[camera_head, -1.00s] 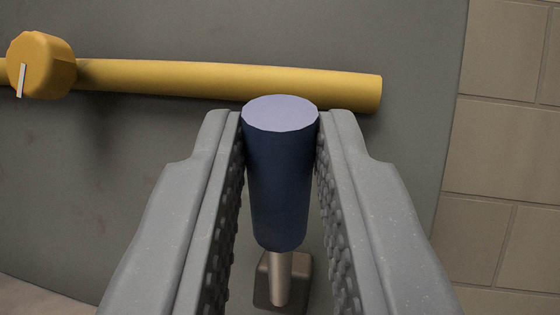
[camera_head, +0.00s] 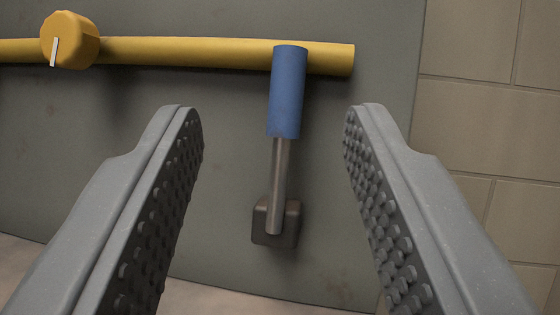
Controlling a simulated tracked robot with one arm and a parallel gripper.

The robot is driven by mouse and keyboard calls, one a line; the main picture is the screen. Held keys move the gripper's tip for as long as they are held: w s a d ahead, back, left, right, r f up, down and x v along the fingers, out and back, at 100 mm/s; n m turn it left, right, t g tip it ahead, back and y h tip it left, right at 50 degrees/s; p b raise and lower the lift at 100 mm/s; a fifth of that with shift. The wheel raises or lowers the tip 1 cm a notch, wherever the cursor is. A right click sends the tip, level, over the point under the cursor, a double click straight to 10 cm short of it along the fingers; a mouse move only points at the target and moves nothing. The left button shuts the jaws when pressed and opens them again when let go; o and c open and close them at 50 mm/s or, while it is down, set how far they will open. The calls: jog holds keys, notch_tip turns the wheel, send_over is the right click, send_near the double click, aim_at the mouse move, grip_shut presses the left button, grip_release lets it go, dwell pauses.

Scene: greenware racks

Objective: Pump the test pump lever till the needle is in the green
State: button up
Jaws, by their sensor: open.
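The pump lever has a blue grip (camera_head: 287,92) on a bare metal rod (camera_head: 279,180). The rod runs down to a dark square mount (camera_head: 288,222) on the grey panel. The lever stands nearly upright, its grip overlapping the yellow pipe in the picture. My gripper (camera_head: 268,112) is open, with one finger well to each side of the lever and neither touching it. The lever is seen between and beyond the fingers. No gauge or needle shows in this view.
A yellow pipe (camera_head: 190,52) crosses the upper part of the grey panel (camera_head: 230,270), ending right of the lever. A yellow knob (camera_head: 75,40) with a white mark sits on it at left. A block wall (camera_head: 480,130) is at right.

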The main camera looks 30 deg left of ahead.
jog(key=v, duration=0.9)
jog(key=shift+s+d+f+p, duration=0.2)
jog(key=shift+d+f+p, duration=0.1)
jog(key=shift+p, duration=0.15)
jog(key=w+d+r+m+h, duration=0.55)
jog(key=w+r, duration=0.45)
jog(key=r, duration=0.2)
jog(key=w+d+r+g+h+p, duration=0.2)
jog(key=w+d+r, duration=0.2)
jog(key=d+r, duration=1)
jog(key=s+d+r+h, duration=0.1)
jog(key=s+d+r, duration=0.2)
jog(key=d+r, duration=0.6)
jog(key=s+d+r+m+g+h+p, duration=0.1)
jog(key=s+d+r+m+g+h, duration=0.1)
jog(key=s+d+r, duration=1.2)
jog(key=s+g+h, duration=0.1)
jog(key=s+h, duration=0.1)
jog(key=s, duration=0.1)
jog(key=shift+s+r, duration=0.25)
jog(key=shift+s, duration=0.1)
